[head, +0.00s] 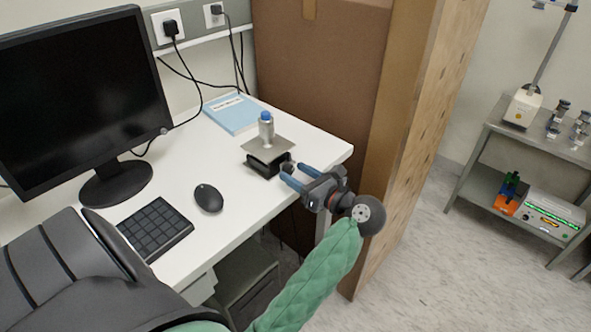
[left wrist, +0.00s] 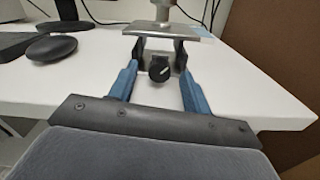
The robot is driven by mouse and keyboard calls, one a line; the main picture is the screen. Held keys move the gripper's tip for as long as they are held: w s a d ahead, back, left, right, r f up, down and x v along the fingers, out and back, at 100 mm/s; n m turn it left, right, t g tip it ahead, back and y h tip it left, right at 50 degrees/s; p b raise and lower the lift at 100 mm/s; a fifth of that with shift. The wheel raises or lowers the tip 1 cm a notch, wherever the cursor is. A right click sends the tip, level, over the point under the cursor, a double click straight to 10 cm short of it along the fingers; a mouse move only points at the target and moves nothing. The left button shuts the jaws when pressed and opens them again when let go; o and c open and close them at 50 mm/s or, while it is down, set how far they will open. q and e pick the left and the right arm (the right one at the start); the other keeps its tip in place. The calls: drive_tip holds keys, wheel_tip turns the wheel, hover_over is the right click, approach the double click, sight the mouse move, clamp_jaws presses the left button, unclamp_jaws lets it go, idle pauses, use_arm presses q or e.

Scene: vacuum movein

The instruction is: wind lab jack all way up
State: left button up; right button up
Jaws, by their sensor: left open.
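The lab jack (head: 268,158) stands low on the white desk near its right front edge, with a flat metal top plate. A small bottle with a blue cap (head: 265,129) stands upright on the plate. My left gripper (head: 289,174) is open just in front of the jack. In the left wrist view, the jack's dark knob (left wrist: 160,69) lies between and a little beyond the blue fingertips, with the top plate (left wrist: 168,31) above it. I cannot tell whether the fingers touch the jack. My right gripper is out of view.
A monitor (head: 85,95), keyboard (head: 153,228) and mouse (head: 208,198) are on the desk to the left. A blue booklet (head: 232,114) lies behind the jack. A tall brown cabinet (head: 316,85) stands right behind the desk. A lab cart (head: 540,150) is far right.

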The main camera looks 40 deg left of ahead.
use_arm(q)
drive_tip(key=shift+a, duration=0.5)
drive_tip(key=c, duration=1)
drive_tip(key=shift+m, duration=0.7)
drive_tip(key=o, duration=1)
